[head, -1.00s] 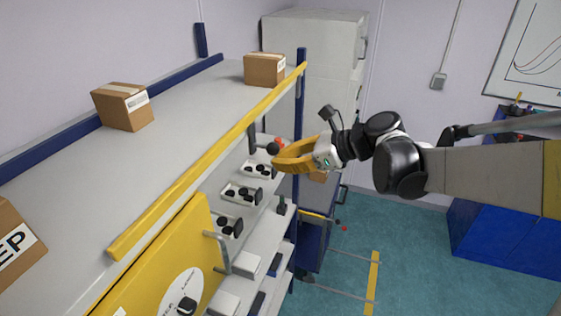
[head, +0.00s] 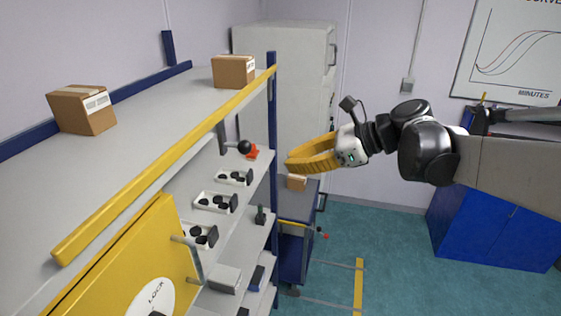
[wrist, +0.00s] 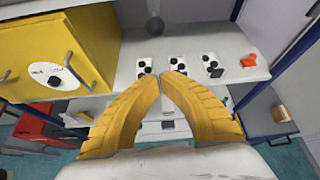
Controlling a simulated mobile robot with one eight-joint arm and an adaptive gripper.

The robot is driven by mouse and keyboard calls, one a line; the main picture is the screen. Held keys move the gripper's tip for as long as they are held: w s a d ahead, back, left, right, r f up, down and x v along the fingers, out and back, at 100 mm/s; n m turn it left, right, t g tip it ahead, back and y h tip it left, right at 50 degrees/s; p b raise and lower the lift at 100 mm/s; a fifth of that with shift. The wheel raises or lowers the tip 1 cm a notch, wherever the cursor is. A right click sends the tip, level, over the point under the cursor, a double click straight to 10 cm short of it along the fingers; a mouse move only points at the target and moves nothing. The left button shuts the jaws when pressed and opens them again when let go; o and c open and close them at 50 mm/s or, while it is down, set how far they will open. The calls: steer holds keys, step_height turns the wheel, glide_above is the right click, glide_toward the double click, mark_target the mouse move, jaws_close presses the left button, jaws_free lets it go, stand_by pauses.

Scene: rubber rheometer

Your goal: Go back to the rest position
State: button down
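My gripper (head: 290,164) has yellow ribbed fingers and hangs in the air to the right of the shelf unit's post in the head view. In the wrist view my gripper (wrist: 161,74) has its fingertips together, with nothing visible between them. White trays with black round pieces (head: 216,202) sit on the shelf, left of the gripper. They also show beyond the fingertips in the wrist view (wrist: 145,68).
The shelf unit has a yellow front edge (head: 165,170) and a blue post (head: 273,130). A yellow cabinet (head: 110,270) stands at lower left. Cardboard boxes (head: 82,108) lie on top. A small box (head: 297,183) is below the gripper. Teal floor (head: 385,265) is open at right.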

steer(key=s+d+f+n+h+b, duration=0.3)
steer(key=s+f+n+b, duration=0.3)
steer(key=f+b, duration=0.6)
steer(key=s+d+f+n+t+h+b, duration=0.1)
steer(key=s+d+f+n+h+b, duration=0.3)
steer(key=f+b, duration=0.8)
steer(key=s+d+f+n+t+h+b, duration=0.1)
steer(key=s+d+f+n+h+b, duration=0.3)
steer(key=f, duration=2.1)
steer(key=s+n+b, duration=0.5)
steer(key=n+b, duration=0.2)
steer(key=b, duration=0.2)
steer(key=shift+f, duration=0.15)
steer(key=shift+s+d, duration=0.1)
